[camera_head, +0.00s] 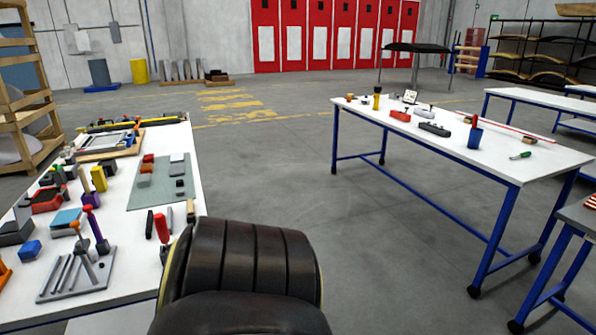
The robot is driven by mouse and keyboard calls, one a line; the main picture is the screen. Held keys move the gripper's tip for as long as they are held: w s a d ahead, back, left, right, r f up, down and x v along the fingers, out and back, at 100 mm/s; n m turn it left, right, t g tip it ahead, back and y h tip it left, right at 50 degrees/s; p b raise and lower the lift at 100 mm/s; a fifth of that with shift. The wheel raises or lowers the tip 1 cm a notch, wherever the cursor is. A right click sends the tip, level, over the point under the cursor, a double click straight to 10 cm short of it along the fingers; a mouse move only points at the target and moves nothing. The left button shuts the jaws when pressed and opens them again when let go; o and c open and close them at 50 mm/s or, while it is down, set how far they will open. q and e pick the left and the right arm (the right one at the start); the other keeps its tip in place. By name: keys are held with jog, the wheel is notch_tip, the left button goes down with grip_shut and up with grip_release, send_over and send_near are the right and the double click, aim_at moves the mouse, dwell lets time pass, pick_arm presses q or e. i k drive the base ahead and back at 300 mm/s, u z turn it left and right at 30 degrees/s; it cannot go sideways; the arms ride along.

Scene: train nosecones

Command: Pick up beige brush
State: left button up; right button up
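I cannot pick out the beige brush with certainty. A small tan piece (191,211) stands near the right edge of the left table (150,270), beside a red-handled tool (161,228). A small brown block-like item (529,140) lies on the right table (450,152), near its back edge. Both are too small to tell whether either is a brush. Neither of my grippers is in view.
The left table is crowded with tools, several bins, a green mat (158,192) and a grey rack (75,275). A blue cup (474,138) and a green-handled screwdriver (521,155) are on the right table. Open grey floor (270,170) lies between the tables.

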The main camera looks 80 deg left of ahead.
aim_at(80, 170)
jog(key=i, duration=0.35)
jog(key=u, duration=4.4)
jog(key=i, duration=1.65)
